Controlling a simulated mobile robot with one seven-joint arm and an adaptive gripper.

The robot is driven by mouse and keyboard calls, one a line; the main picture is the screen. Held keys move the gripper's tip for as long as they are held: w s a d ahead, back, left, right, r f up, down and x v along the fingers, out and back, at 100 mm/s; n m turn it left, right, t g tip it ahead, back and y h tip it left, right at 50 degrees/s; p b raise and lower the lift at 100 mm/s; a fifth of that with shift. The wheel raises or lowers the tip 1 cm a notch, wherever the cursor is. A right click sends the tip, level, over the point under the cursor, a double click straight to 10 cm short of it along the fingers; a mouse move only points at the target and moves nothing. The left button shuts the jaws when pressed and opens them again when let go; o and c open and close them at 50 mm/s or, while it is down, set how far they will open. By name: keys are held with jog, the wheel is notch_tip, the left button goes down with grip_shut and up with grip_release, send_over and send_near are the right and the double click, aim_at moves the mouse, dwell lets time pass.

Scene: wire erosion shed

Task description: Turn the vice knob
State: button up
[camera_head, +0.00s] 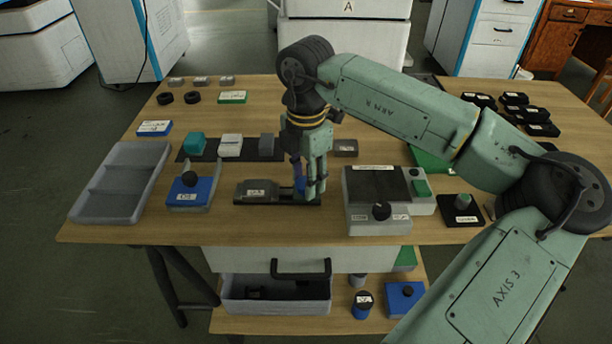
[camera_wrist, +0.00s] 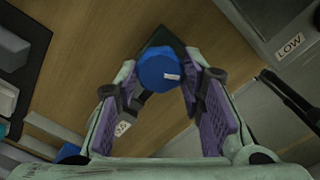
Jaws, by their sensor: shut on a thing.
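The vice (camera_head: 256,191) is a low dark grey block with a white label, lying on a dark base near the middle of the table's front. Its blue knob (camera_head: 299,176) is at the right end, partly hidden by my gripper (camera_head: 309,186). My gripper points down over that end. In the wrist view the blue knob (camera_wrist: 157,68) has a small white mark on top and sits between the far ends of my purple-padded fingers (camera_wrist: 161,82). My gripper is shut on the knob.
A blue block with a black knob (camera_head: 189,190) and a grey divided tray (camera_head: 120,181) are to the left. Small blocks on a dark strip (camera_head: 184,150) lie behind. Below is an open drawer (camera_head: 277,293).

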jog(key=shift+c, duration=0.9)
